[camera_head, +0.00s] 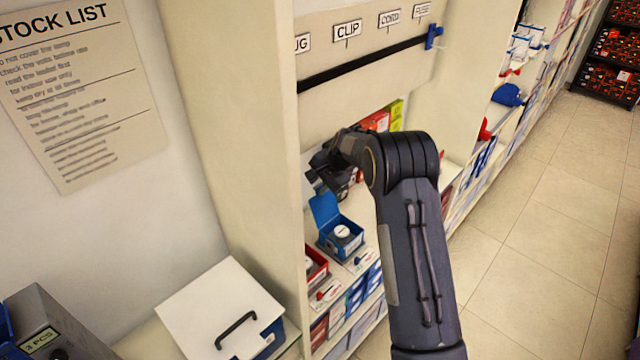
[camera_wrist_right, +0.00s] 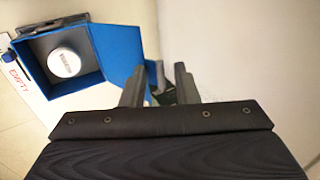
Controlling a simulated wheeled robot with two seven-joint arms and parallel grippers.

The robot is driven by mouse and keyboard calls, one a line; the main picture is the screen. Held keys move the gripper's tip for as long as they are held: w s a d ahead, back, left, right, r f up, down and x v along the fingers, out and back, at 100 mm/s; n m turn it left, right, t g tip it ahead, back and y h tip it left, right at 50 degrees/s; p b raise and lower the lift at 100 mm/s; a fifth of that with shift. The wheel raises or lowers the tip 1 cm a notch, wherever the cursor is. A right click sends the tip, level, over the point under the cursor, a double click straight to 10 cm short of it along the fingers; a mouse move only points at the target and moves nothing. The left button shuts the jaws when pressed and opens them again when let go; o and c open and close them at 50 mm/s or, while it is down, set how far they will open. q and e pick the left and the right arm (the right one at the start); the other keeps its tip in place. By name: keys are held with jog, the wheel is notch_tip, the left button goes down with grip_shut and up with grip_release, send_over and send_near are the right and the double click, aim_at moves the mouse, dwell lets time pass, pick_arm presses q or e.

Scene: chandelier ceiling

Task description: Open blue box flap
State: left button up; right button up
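The blue box (camera_head: 341,246) stands on a shelf in the head view, with a round white item (camera_head: 342,231) inside. Its blue flap (camera_head: 323,208) stands up at the back left, leaving the top open. In the right wrist view the box (camera_wrist_right: 62,52) is at the left, and the flap (camera_wrist_right: 118,45) reaches toward the fingers. My right gripper (camera_head: 318,172) is above the flap. Its fingers are apart in the wrist view (camera_wrist_right: 160,85), with a narrow blue edge showing between them; I cannot tell whether they touch it. My left gripper is out of view.
A tall cream shelf panel (camera_head: 245,130) stands left of the box. A red box (camera_head: 316,268) and small cards sit beside and in front of it. A white-lidded box with a black handle (camera_head: 222,308) is at the lower left. Open floor (camera_head: 545,230) lies right.

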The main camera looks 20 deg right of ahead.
jog(key=shift+a+f, duration=0.15)
dwell(0.7)
jog(key=shift+r, duration=0.25)
jog(key=b+v, duration=0.2)
jog(key=v, duration=0.5)
jog(key=shift+s+d+r, duration=0.15)
jog(key=shift+d+r, duration=0.05)
jog(key=shift+r, duration=0.05)
